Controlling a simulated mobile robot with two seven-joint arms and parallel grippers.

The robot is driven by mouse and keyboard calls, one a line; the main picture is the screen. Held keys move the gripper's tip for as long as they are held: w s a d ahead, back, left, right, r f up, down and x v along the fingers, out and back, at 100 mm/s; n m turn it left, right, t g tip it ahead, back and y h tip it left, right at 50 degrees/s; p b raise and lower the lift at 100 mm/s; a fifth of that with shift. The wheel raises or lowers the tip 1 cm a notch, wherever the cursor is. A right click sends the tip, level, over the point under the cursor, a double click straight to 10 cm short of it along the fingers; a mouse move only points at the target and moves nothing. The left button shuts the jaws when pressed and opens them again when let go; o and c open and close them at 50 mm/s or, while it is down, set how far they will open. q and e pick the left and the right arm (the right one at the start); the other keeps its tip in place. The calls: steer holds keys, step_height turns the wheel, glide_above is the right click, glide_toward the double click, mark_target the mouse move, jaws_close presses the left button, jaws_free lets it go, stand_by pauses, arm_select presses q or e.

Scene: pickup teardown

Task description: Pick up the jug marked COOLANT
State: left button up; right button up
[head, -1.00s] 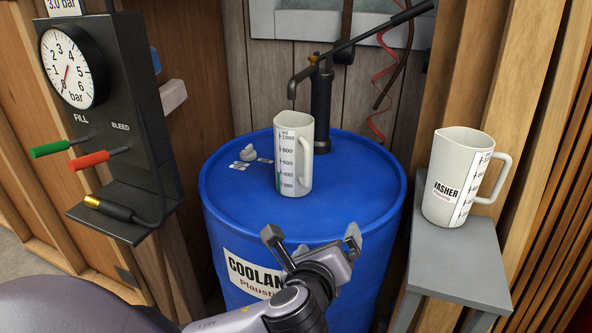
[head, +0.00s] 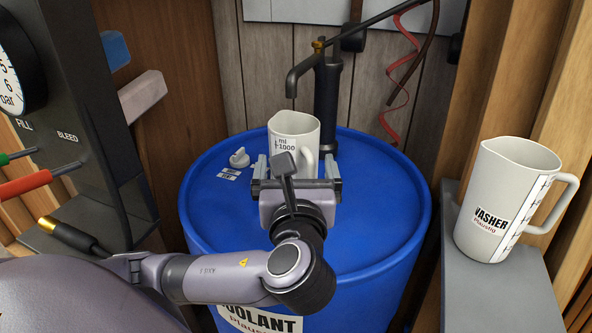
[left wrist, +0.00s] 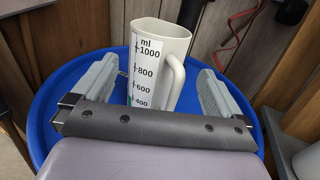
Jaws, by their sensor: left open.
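A pale grey jug (head: 293,124) with a millilitre scale and a handle stands upright on the blue drum (head: 388,205). No COOLANT mark shows on its visible side; the drum's label reads COOLANT. The left gripper (head: 297,170) is open above the drum top, at the jug's near side, and hides its lower part in the head view. In the left wrist view the jug (left wrist: 158,65) stands upright between the lines of the two spread fingers, its handle toward the right finger. I cannot tell whether a finger touches it. The right gripper is not in view.
A second jug, marked WASHER (head: 505,200), stands on a grey stand (head: 495,290) at the right. A hand pump (head: 327,100) rises behind the first jug. A grey cap (head: 239,157) sits on the drum. A gauge panel (head: 75,120) stands at the left.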

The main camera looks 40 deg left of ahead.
mark_target(294, 146)
arm_select(q)
steer(key=x, duration=0.6)
steer(key=shift+a+r, duration=0.1)
steer(key=shift+r, duration=0.2)
steer(key=c, duration=1.8)
